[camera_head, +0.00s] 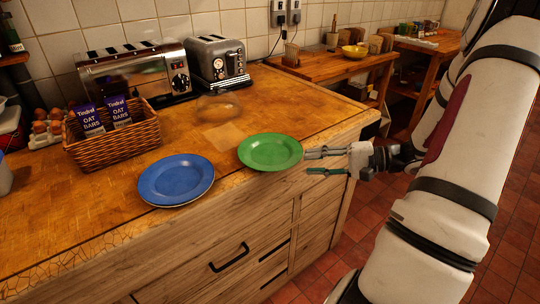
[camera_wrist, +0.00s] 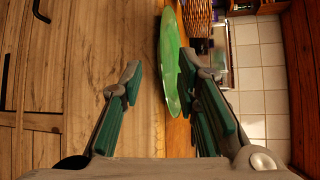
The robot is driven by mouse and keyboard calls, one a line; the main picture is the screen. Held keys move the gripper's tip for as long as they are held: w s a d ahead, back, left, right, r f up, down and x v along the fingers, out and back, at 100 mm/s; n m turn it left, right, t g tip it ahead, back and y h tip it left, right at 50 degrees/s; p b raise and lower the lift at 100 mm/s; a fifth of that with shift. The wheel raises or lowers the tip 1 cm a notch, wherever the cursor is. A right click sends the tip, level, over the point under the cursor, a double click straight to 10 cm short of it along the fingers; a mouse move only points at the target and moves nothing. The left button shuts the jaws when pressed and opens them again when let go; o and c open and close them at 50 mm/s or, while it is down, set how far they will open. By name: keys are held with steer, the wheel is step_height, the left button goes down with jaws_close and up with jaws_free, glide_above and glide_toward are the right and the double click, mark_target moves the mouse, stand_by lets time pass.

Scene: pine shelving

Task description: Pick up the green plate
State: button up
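The green plate (camera_head: 270,152) lies flat near the front edge of the wooden counter, toward its right end. My gripper (camera_head: 309,162) is just right of the plate's rim, one finger above the other, with a clear gap between them. In the wrist view the plate (camera_wrist: 170,65) appears edge-on between my open fingertips (camera_wrist: 160,65), much closer to the right-hand finger, which overlaps part of it. Nothing is clamped. I cannot tell whether the upper finger touches the rim.
A blue plate (camera_head: 176,179), seemingly stacked on another, sits left of the green one. A wicker basket (camera_head: 114,143) of oat bars, a glass bowl (camera_head: 218,106) and two toasters (camera_head: 135,73) (camera_head: 217,62) stand behind. The drawer front (camera_head: 240,250) drops below the counter edge.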

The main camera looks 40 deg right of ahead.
mark_target(289, 164)
steer(key=shift+x, duration=3.55)
steer(key=shift+s+a+r, duration=0.1)
jaws_close()
